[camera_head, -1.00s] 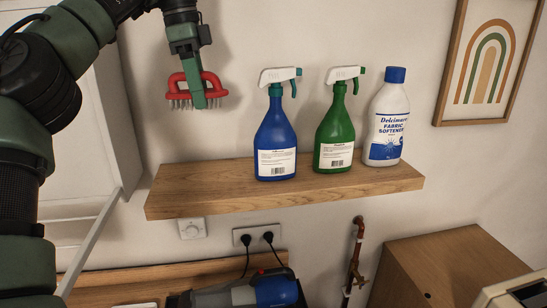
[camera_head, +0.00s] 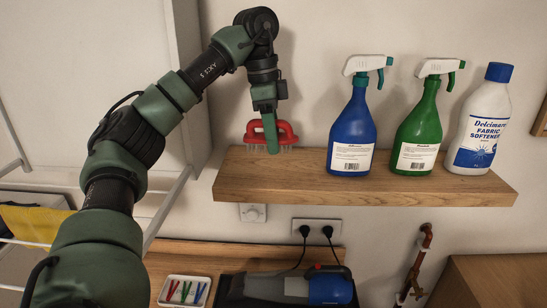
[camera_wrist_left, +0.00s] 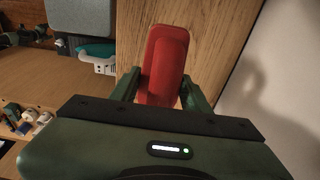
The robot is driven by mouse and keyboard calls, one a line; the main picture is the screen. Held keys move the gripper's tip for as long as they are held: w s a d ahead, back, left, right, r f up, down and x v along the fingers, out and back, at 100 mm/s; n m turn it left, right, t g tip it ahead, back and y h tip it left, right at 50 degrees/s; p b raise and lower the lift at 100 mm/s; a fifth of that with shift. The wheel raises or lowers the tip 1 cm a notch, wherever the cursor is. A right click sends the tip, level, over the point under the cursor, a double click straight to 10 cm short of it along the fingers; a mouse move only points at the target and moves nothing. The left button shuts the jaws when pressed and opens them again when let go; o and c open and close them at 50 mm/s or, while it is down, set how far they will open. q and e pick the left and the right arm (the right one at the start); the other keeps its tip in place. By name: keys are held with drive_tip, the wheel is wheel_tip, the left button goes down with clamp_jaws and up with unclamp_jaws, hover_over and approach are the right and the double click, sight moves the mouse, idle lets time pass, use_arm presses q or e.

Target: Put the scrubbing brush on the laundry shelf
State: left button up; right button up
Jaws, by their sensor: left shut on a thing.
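A scrubbing brush (camera_head: 285,133) with a red handle and pale bristles is in my left gripper (camera_head: 271,147). The gripper points down and is shut on the handle. The brush is at the left part of the wooden laundry shelf (camera_head: 400,187), bristles down, at or just above its top; I cannot tell whether they touch. In the left wrist view the red handle (camera_wrist_left: 164,62) sits between the fingers (camera_wrist_left: 160,95), with the shelf wood (camera_wrist_left: 215,40) beneath. My right gripper is not in view.
A blue spray bottle (camera_head: 352,130), a green spray bottle (camera_head: 417,132) and a white fabric softener bottle (camera_head: 483,125) stand on the shelf to the right of the brush. Below are a socket (camera_head: 316,232), a tray of pegs (camera_head: 184,291) and a handheld vacuum (camera_head: 290,287).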

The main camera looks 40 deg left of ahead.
sight(274, 171)
use_arm(q)
drive_tip(key=shift+s+d+f, duration=0.1)
drive_tip(key=shift+d+f, duration=0.15)
drive_tip(key=shift+f, duration=0.25)
drive_tip(key=shift+d+f, duration=0.1)
drive_tip(key=shift+d, duration=0.05)
drive_tip(key=shift+f, duration=0.5)
wheel_tip(274, 171, down, 3)
drive_tip(key=shift+f, duration=0.1)
drive_tip(key=o, duration=1.5)
drive_tip(key=shift+f, duration=0.1)
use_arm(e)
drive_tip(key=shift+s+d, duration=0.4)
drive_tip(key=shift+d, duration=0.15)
